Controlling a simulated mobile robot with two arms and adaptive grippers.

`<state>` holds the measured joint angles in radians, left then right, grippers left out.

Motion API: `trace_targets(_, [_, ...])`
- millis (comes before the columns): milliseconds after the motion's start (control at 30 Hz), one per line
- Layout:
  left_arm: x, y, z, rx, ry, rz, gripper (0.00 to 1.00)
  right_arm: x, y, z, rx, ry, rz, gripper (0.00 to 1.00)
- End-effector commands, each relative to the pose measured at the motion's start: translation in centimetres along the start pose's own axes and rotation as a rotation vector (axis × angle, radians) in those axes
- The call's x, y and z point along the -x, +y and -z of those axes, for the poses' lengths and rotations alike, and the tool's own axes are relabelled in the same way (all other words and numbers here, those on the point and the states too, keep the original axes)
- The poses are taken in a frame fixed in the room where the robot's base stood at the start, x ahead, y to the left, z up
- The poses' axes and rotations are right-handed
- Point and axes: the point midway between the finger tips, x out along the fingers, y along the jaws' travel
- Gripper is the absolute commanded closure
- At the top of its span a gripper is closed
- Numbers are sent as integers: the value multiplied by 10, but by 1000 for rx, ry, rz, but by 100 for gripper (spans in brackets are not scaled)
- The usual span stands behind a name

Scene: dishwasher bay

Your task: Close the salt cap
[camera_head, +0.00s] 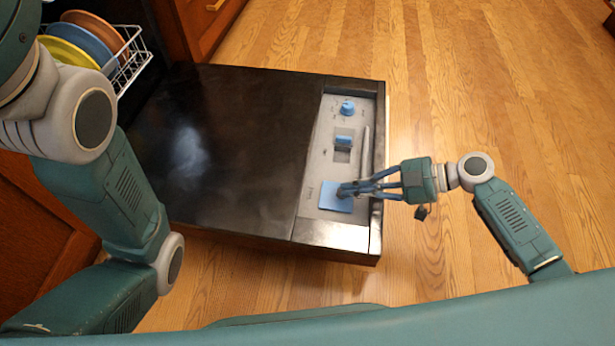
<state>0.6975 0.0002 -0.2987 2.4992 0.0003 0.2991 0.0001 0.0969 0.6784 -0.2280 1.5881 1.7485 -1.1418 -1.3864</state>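The open dishwasher door (225,150) lies flat, with a grey panel (318,165) along its right side. On the panel are a round blue knob (347,107), a small blue piece (343,141) in a recess and a square blue flap (333,203). The labels are too small to read, so I cannot tell which one is the salt cap. My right gripper (345,189) reaches in from the right, over the square flap. Its fingertips look brought together; whether they touch the flap is unclear. My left gripper is out of view; only the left arm shows.
A white dish rack (133,68) with several coloured plates (80,40) stands at the upper left. Wooden cabinets (205,20) border the door at the top and left. The wooden floor (480,90) right of the door is clear.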

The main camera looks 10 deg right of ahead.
Motion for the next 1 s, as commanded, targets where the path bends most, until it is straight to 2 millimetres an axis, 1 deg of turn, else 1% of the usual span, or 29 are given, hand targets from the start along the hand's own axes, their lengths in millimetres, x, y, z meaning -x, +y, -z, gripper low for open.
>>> trace_targets(33, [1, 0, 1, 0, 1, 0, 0, 5, -4, -18, -12, -34, 6, 100])
trace_targets(167, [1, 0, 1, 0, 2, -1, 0, 26, -3, -15, -9, -31, 4, 100])
trace_targets(400, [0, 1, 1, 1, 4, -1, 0, 78, -1, -5, -3, -14, -1, 100])
trace_targets(500, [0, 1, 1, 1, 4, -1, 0, 95, -1, -3, -1, -8, 0, 100])
trace_targets(600, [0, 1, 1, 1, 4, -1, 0, 108, -1, -1, 1, -5, -1, 100])
trace_targets(767, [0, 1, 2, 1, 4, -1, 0, 117, -1, 1, 2, -1, 0, 100])
trace_targets(1000, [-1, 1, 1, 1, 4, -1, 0, 118, 0, 2, 3, 0, -1, 100])
